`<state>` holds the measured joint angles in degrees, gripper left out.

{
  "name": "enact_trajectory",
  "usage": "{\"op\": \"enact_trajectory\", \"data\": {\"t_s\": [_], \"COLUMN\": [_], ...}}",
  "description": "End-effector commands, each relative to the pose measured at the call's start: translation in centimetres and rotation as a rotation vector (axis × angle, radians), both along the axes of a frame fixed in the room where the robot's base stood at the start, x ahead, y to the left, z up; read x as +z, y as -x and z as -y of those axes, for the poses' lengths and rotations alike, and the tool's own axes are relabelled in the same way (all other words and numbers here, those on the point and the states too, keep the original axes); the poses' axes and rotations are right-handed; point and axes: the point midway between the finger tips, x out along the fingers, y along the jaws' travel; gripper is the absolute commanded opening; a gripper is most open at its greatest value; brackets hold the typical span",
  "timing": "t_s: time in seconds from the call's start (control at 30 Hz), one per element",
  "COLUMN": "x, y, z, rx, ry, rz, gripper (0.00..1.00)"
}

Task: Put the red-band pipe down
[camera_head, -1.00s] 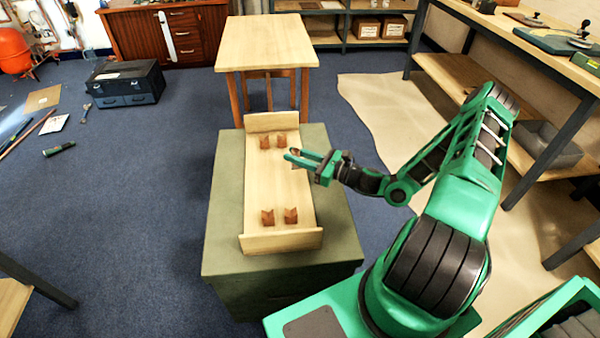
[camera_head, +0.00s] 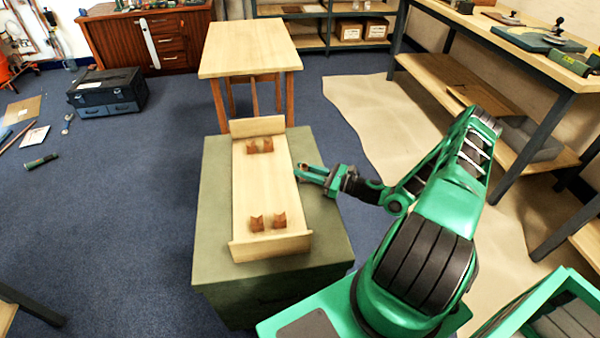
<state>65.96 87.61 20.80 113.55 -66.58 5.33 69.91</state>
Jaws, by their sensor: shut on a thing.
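My gripper (camera_head: 306,172) is by the right edge of a pale wooden tray (camera_head: 265,190), its fingers pointing left. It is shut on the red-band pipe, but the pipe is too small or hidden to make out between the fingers. The tray has a raised board at its far and near ends. Nothing is seen lying in these blocks.
The tray sits on a green block-like stand (camera_head: 212,230). A wooden table (camera_head: 248,48) stands behind it. A dark toolbox (camera_head: 108,92) is on the blue floor at left. A workbench (camera_head: 500,45) runs along the right.

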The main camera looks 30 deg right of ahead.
Motion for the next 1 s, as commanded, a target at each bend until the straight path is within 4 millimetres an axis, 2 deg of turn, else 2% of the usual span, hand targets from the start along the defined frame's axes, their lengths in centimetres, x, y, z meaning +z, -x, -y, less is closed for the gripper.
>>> {"op": "enact_trajectory", "data": {"t_s": [0.27, 0.3, 0.37, 0.4, 0.77, 1.0], "x": [-0.1, -0.2, -0.2, -0.2, 0.1, 0.0], "y": [0.0, 0.0, 0.0, 0.0, 0.1, 3.1], "z": [0.0, 0.0, 0.0, 0.0, 0.1, 2.5], "rx": [0.000, 0.001, 0.001, 0.001, 0.000, -0.003], "ry": [-0.001, 0.000, 0.000, 0.000, 0.001, 0.000], "rz": [0.001, 0.000, 0.000, 0.000, -0.001, -0.002], "gripper": [0.00, 0.24, 0.39, 0.41, 0.41, 0.41]}}
